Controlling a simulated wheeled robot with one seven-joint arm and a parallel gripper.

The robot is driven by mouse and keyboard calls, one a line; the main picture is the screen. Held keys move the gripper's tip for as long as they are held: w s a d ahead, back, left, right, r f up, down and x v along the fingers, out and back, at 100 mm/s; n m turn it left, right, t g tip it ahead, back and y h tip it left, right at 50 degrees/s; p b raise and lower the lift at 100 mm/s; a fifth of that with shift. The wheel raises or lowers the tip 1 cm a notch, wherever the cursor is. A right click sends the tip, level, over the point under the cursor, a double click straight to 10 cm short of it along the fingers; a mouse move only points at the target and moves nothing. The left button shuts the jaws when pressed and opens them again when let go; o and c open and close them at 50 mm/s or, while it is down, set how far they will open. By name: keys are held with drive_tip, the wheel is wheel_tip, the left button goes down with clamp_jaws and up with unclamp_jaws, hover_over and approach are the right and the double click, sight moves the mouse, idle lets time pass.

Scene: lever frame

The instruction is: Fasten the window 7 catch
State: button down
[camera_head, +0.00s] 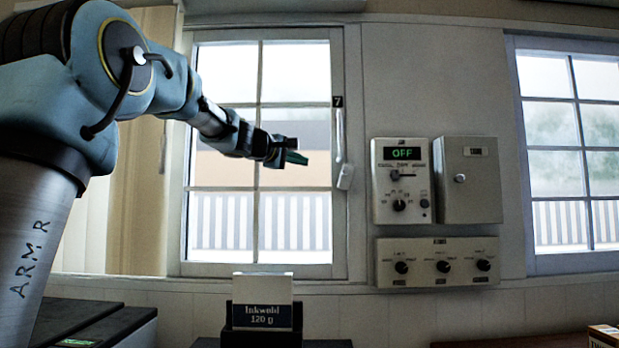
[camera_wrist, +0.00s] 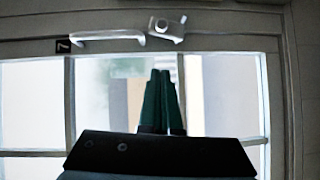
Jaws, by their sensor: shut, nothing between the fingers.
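Window 7 (camera_head: 261,195) is a white-framed window with several panes, marked by a small black "7" plate at its upper right. Its catch (camera_head: 341,148) is a white lever on the right stile, lying upright along the frame with its thicker base at the lower end. In the wrist view the catch (camera_wrist: 106,36) shows at the top, its base block and round knob right of the lever. My gripper (camera_head: 300,158) is in front of the panes, left of the catch and apart from it. Its dark green fingers (camera_wrist: 164,88) are together and empty.
Right of the window, the wall carries a control box (camera_head: 402,208) reading "OFF", a plain grey box (camera_head: 470,205) and a panel with three knobs (camera_head: 438,281). A second window (camera_head: 566,150) is at far right. An "Inkwold 120 g" box (camera_head: 262,301) stands below.

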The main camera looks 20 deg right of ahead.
drive_tip(key=shift+r, duration=0.1)
drive_tip(key=s+d+p+x, duration=0.1)
drive_tip(key=s+p+x, duration=0.1)
drive_tip(key=p+x, duration=0.5)
drive_tip(key=x, duration=0.6)
drive_tip(key=shift+s, duration=0.3)
drive_tip(key=shift+d, duration=0.15)
